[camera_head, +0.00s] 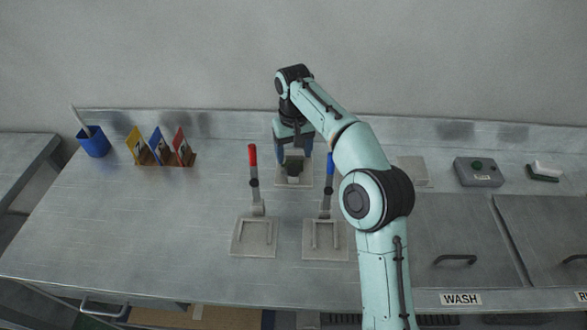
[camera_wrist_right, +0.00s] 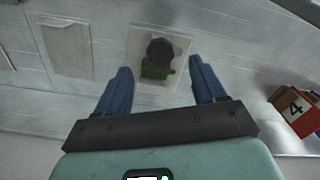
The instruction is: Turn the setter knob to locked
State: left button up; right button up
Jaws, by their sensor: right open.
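A dark round knob (camera_wrist_right: 161,51) with a green part beside it sits on a pale square plate (camera_wrist_right: 140,40) in the right wrist view; I take it to be the setter knob. It also shows as a dark shape in the head view (camera_head: 293,168), partly covered by my gripper. My right gripper (camera_wrist_right: 160,67) is open, with its blue fingers on either side of the knob's place and nothing held. In the head view, it (camera_head: 294,155) points down over the plate at the back of the bench. I cannot read the knob's setting. My left gripper is not in view.
Levers with a red handle (camera_head: 253,160) and a blue handle (camera_head: 330,165) stand in front of the knob. Numbered cards (camera_head: 158,148) and a blue cup (camera_head: 95,142) are at left. The left bench is clear.

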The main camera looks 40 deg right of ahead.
aim_at(293, 168)
notch_tip(293, 168, down, 6)
jog(key=shift+w+r+b, duration=0.1)
jog(key=shift+r+b, duration=0.15)
jog(key=shift+b, duration=0.3)
jog(key=c, duration=1.1)
